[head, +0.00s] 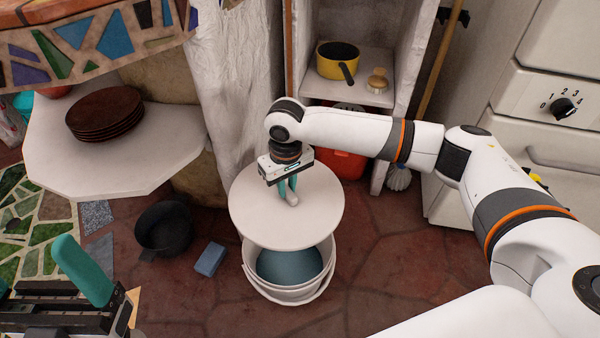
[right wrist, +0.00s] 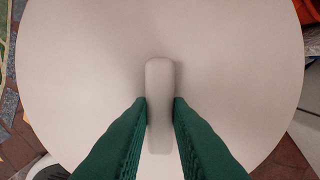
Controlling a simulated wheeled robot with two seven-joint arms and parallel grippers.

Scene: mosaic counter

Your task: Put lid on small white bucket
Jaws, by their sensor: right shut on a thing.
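The small white bucket (head: 289,292) stands on the floor, with a dark blue-grey inside showing at its front. The round white lid (head: 290,222) is above the bucket, shifted toward its back, so the front of the opening is uncovered. I cannot tell if the lid touches the rim. My right gripper (head: 288,190) is shut on the lid's handle (head: 292,198). In the right wrist view the green fingers (right wrist: 160,112) press both sides of the handle (right wrist: 159,80). My left gripper shows only partly at the lower left, one teal finger visible; its opening is unclear.
A blue sponge-like block (head: 210,259) and a dark pot (head: 164,228) lie left of the bucket. A white shelf (head: 130,160) holds dark plates (head: 104,113). A cabinet with a yellow pan (head: 337,61) and an orange-red container (head: 345,164) stand behind. Floor right of the bucket is clear.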

